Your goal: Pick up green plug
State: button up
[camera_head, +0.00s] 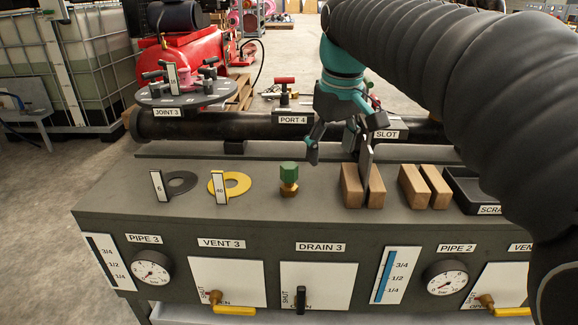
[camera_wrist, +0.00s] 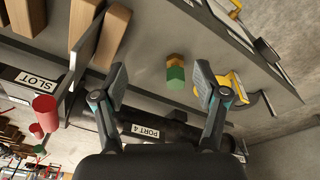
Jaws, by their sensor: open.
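The green plug (camera_head: 289,173) stands upright on the grey bench top, with a green hexagonal top and a brass lower part. In the wrist view the plug (camera_wrist: 175,75) shows between the two fingers, farther off than they are. My gripper (camera_head: 338,148) is above the bench, to the right of the plug and higher than it. In the wrist view my gripper (camera_wrist: 160,88) has its fingers wide apart with nothing between the pads. The plug is apart from both fingers.
Wooden blocks (camera_head: 351,186) stand to the right of the plug, with a dark plate between two of them. Yellow ring 40 (camera_head: 236,181) and dark ring 6 (camera_head: 180,181) lie left. A black pipe (camera_head: 205,126) runs behind. The bench around the plug is clear.

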aim_at(289, 165)
jog(key=w+a+r+n+g, duration=0.2)
jog(key=w+a+n, duration=0.1)
jog(key=w+a, duration=0.5)
jog(key=f, duration=0.9)
jog(key=f+b, duration=0.1)
jog(key=f, duration=0.4)
jog(key=shift+w+d, duration=0.1)
jog(key=shift+w, duration=0.3)
grip_shut()
